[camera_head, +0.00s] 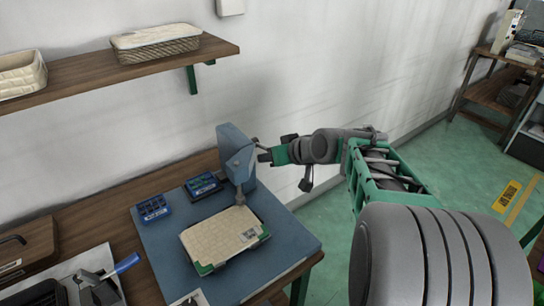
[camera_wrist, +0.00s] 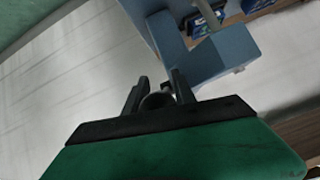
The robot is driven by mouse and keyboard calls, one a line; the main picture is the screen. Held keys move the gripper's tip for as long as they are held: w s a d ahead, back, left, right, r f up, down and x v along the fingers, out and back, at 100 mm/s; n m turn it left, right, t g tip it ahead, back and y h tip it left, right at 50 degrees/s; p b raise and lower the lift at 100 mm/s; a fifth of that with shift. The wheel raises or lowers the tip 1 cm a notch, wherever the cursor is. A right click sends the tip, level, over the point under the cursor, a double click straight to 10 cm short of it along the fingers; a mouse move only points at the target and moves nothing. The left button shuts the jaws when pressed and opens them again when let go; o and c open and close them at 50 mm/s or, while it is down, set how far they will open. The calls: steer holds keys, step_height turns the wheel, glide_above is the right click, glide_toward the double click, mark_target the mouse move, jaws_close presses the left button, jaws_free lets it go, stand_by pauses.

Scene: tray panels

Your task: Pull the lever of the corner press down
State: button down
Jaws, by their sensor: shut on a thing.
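The corner press (camera_head: 235,150) is a blue-grey upright with a grey ram, standing at the back of a blue mat. It also shows in the wrist view (camera_wrist: 228,48). The ram's lower end is over or on a corner of a cream woven panel (camera_head: 220,238) with green edging; I cannot tell whether they touch. My gripper (camera_head: 263,153) is at the right side of the press. In the wrist view its two dark fingers (camera_wrist: 158,88) are shut around the rounded dark end of the lever (camera_wrist: 158,101). The rest of the lever is mostly hidden.
Two blue boxes of small parts (camera_head: 203,186) (camera_head: 153,208) sit on the mat (camera_head: 285,235). A blue-handled tool (camera_head: 105,282) lies at the front left. A wall shelf (camera_head: 110,72) with baskets hangs above. Green floor is free beyond the bench's right edge.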

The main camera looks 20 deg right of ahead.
steer(key=c, duration=1.1)
jaws_free()
steer(key=shift+p+v, duration=0.6)
steer(key=shift+v, duration=1.25)
steer(key=shift+p+v, duration=0.75)
steer(key=shift+v, duration=1.25)
steer(key=shift+s+d, duration=0.2)
steer(key=shift+s, duration=0.45)
steer(key=v, duration=0.7)
steer(key=shift+s+r, duration=0.25)
steer(key=shift+s, duration=0.05)
